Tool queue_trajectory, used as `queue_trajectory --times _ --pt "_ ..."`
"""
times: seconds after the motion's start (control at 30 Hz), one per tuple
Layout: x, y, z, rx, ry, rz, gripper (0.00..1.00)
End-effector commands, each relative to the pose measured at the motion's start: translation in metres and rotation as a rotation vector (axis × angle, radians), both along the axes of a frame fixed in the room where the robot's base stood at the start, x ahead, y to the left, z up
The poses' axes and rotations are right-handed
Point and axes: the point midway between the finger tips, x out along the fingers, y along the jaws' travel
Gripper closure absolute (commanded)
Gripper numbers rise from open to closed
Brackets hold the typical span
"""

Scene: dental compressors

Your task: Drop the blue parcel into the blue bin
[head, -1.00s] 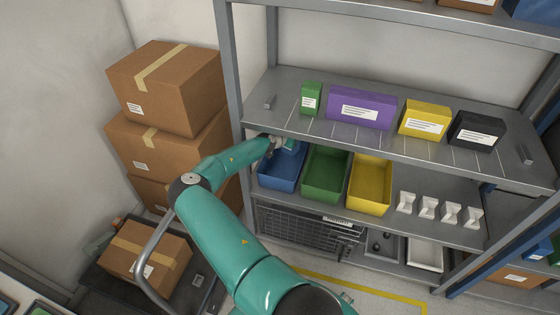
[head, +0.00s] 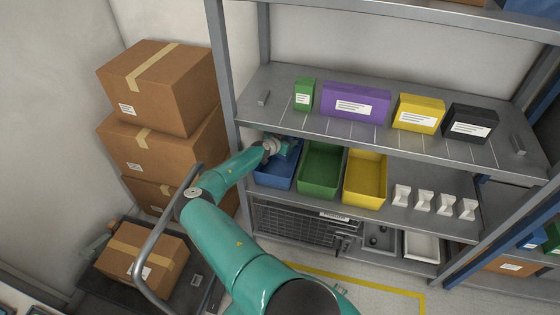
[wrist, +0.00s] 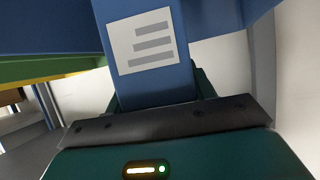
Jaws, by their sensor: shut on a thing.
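The blue parcel (wrist: 153,88) has a white label with grey lines and fills the middle of the wrist view. My gripper (wrist: 155,105) is shut on it. In the head view my gripper (head: 287,149) is at the back of the blue bin (head: 273,178), over its opening and under the upper shelf. The parcel cannot be made out clearly there, as my wrist and gripper cover it. The blue bin stands at the left end of the lower shelf. A blue wall, which looks like the bin, also shows in the wrist view (wrist: 40,28).
A green bin (head: 321,187) and a yellow bin (head: 365,195) stand right of the blue bin. The upper shelf (head: 345,128) holds several boxes close above. A grey post (head: 221,75) and stacked cartons (head: 160,90) are at the left.

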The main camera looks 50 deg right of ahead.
Motion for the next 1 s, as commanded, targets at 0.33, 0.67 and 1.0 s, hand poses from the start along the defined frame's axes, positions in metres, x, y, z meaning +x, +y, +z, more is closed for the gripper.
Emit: queue_trajectory --times 0.33,0.67,1.0 --pt "0.002 0.0 0.0 0.0 0.0 0.0 0.2" --pt "0.002 0.003 0.002 0.0 0.0 0.001 0.2" --pt "-0.002 0.055 0.027 0.001 -0.003 0.001 0.2"
